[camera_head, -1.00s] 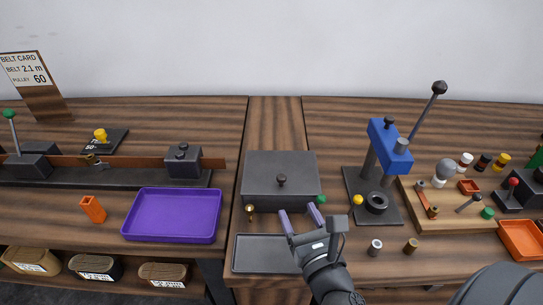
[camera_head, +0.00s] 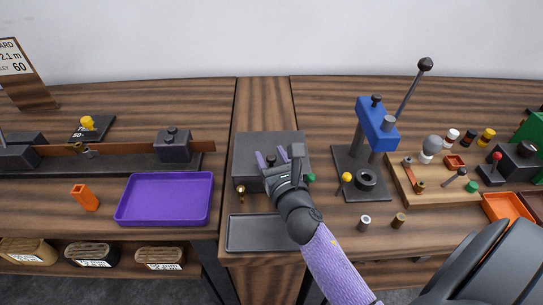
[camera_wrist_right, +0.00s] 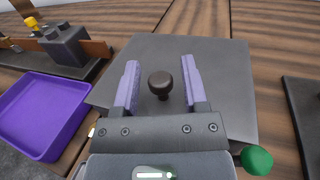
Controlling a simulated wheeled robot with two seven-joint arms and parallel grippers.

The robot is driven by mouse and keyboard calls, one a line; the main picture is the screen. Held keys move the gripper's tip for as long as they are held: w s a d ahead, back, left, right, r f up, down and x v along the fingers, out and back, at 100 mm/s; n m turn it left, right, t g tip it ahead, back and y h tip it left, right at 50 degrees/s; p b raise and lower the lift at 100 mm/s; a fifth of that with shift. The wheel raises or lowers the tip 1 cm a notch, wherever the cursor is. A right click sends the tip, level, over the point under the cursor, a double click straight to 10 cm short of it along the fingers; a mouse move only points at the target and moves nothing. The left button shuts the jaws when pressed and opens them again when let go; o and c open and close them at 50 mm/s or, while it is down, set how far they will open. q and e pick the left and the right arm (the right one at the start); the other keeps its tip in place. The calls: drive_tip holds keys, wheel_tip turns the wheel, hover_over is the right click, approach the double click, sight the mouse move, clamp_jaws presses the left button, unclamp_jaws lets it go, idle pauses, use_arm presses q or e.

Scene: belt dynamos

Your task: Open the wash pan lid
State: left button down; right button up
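The wash pan lid (camera_head: 251,147) is a flat dark grey square cover, lying level and closed on its pan. Its round black knob (camera_wrist_right: 160,84) stands up in the middle; the knob also shows in the head view (camera_head: 271,160). My right gripper (camera_head: 277,156) is over the lid. In the right wrist view its two purple fingers (camera_wrist_right: 158,85) are open, one on each side of the knob, with gaps to both. Whether the fingertips are level with the knob is hard to tell. My left gripper is not in view.
A grey tray (camera_head: 235,233) lies in front of the pan. A brass knob (camera_head: 240,190) and a green knob (camera_head: 311,177) flank the pan's front. A blue press (camera_head: 377,125) stands to the right, a purple tray (camera_head: 125,211) to the left.

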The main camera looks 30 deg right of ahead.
clamp_jaws()
idle(1.2)
